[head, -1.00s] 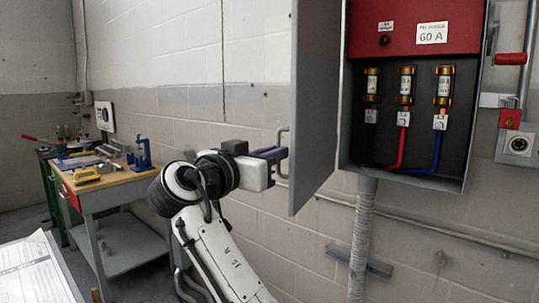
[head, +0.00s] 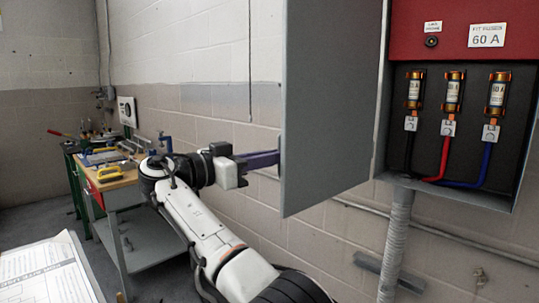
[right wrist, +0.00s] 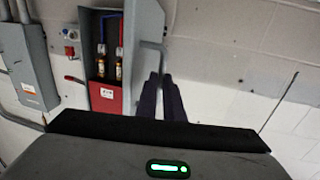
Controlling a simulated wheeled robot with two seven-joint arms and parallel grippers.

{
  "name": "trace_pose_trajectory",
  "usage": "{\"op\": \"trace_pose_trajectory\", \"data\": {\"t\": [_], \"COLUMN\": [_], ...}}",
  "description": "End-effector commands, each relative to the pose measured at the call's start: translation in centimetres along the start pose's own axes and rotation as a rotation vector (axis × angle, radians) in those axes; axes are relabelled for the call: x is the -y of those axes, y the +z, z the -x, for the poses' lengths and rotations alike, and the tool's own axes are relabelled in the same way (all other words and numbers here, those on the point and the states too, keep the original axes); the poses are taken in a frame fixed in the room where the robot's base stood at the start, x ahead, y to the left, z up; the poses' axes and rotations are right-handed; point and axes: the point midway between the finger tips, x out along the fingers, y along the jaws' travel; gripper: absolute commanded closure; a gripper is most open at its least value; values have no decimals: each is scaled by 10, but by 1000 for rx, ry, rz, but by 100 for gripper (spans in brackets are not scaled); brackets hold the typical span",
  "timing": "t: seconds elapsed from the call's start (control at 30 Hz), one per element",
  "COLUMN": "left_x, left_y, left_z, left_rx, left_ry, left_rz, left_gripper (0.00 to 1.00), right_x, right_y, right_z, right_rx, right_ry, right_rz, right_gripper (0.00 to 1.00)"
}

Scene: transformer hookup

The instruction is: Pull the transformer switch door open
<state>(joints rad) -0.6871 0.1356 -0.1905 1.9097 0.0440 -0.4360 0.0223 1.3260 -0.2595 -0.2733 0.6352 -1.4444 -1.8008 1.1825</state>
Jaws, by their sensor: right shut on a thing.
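The grey switch door (head: 330,110) stands swung out on the left side of the transformer switch box (head: 450,28), and its inner face shows in the head view. My right gripper (head: 266,159), with dark purple fingers, is shut on the grey door handle at the door's outer edge. In the right wrist view the fingers (right wrist: 162,98) close around the lower part of the handle (right wrist: 153,47), beside the door (right wrist: 146,22). In the head view the handle is mostly hidden behind the door. My left gripper is out of view.
Inside the box are several fuses (head: 453,92) with black, red and blue cables. A grey conduit (head: 396,240) runs down below it. A workbench (head: 125,183) with tools stands at the left. A paper sheet (head: 45,275) lies at the lower left.

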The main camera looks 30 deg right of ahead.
Motion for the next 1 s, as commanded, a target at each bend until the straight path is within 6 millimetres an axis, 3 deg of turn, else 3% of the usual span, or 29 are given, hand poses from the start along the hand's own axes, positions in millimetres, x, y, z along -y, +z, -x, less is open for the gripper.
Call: {"op": "trace_pose_trajectory", "data": {"t": [0.1, 0.8, 0.83, 0.9, 1.0], "left_x": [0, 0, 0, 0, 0], "left_y": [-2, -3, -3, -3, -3], "left_z": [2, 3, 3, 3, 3], "left_rx": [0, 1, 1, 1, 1], "left_ry": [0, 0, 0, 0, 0], "left_rz": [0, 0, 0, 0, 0], "left_gripper": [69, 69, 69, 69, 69], "right_x": [0, 0, 0, 0, 1], "right_y": [-6, -4, -4, -3, -2], "right_z": [-7, -9, -9, -9, -7], "right_rx": [-7, -6, -7, -6, -5], "right_ry": [28, 54, 54, 53, 50], "right_rz": [-2, -3, -3, -3, -2], "right_gripper": [100, 100, 89, 77, 74]}}
